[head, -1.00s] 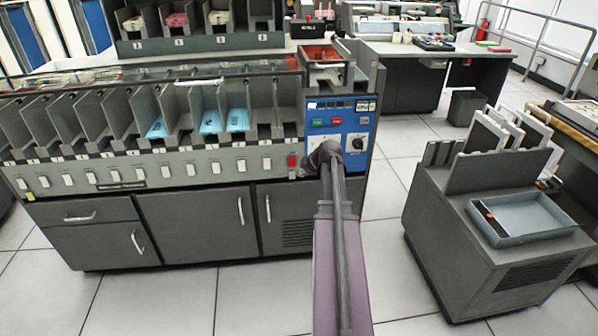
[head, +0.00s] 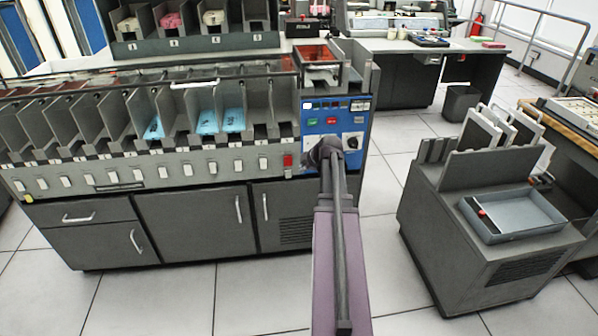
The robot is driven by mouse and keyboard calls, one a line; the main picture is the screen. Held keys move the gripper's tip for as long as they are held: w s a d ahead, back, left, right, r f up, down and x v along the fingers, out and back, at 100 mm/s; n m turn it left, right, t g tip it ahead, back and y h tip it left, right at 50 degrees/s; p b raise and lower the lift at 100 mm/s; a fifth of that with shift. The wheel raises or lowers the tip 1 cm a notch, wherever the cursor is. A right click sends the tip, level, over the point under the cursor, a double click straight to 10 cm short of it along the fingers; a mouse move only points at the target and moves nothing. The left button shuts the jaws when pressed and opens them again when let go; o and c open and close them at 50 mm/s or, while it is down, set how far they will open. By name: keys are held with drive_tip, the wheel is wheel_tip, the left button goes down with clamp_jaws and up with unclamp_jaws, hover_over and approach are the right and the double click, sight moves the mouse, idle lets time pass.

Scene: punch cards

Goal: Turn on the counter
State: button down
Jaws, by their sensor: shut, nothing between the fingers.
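A long grey card-sorting machine (head: 140,175) with a row of slanted pockets fills the left and middle of the head view. At its right end is a blue and white control panel (head: 345,122). The panel has small dark displays and lit squares along its top, a green button (head: 313,121), a red button (head: 331,121) and a dark round knob (head: 352,142). I cannot tell which part is the counter. My gripper (head: 314,157) is at the panel's lower left, in front of its white part. Its fingers are mostly hidden by my wrist, and I cannot tell whether they touch the panel.
A red switch (head: 287,160) sits just left of my gripper, at the end of a row of white switches. Blue cards (head: 207,122) lie in some pockets. A grey cart (head: 480,220) with a tray (head: 512,212) stands to the right. Open floor lies between cart and machine.

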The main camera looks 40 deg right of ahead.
sight(288, 175)
drive_tip(key=shift+f, duration=0.2)
drive_tip(key=shift+s+a+f+g+b, duration=0.15)
drive_tip(key=shift+f+g+b, duration=0.15)
drive_tip(key=shift+f+g, duration=0.15)
drive_tip(key=shift+f, duration=0.2)
idle(0.3)
drive_tip(key=shift+w+d+f+b, duration=0.3)
drive_tip(key=shift+w+f+b, duration=1.1)
drive_tip(key=shift+w+b, duration=0.1)
drive_tip(key=shift+w+d+f+b, duration=0.25)
drive_tip(key=shift+w+f+b, duration=1.15)
drive_tip(key=shift+w, duration=0.1)
drive_tip(key=shift+w+d+f+b, duration=0.3)
drive_tip(key=shift+w+f+b, duration=1.1)
drive_tip(key=shift+w+b, duration=0.1)
